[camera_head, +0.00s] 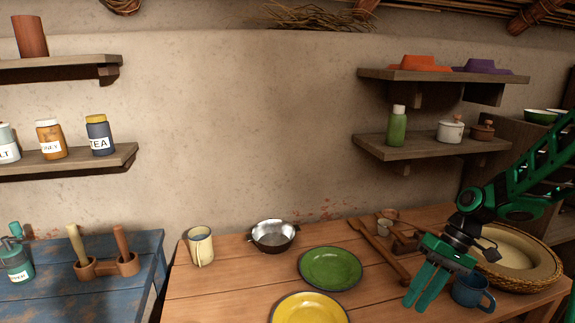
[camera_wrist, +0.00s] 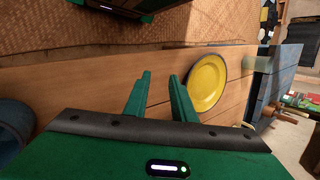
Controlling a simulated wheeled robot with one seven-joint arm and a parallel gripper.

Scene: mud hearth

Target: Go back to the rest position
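My gripper (camera_head: 423,294) hangs at the right side of the wooden table (camera_head: 225,290), fingers pointing down. Its two green fingers stand apart with nothing between them, and the gap also shows in the wrist view (camera_wrist: 160,76). A blue mug (camera_head: 473,292) is just to its right in the head view, partly behind it. The yellow plate (camera_head: 310,308) and the green plate (camera_head: 330,267) lie to its left. The yellow plate also shows right of the fingers in the wrist view (camera_wrist: 205,82). My arm reaches in from the right edge.
A woven basket (camera_head: 540,284) stands behind the blue mug, close to my arm. A metal bowl (camera_head: 273,236), a cream mug (camera_head: 200,246) and a long wooden utensil (camera_head: 378,251) are on the table. Wall shelves (camera_head: 430,148) stick out above. A blue table (camera_head: 60,298) is at left.

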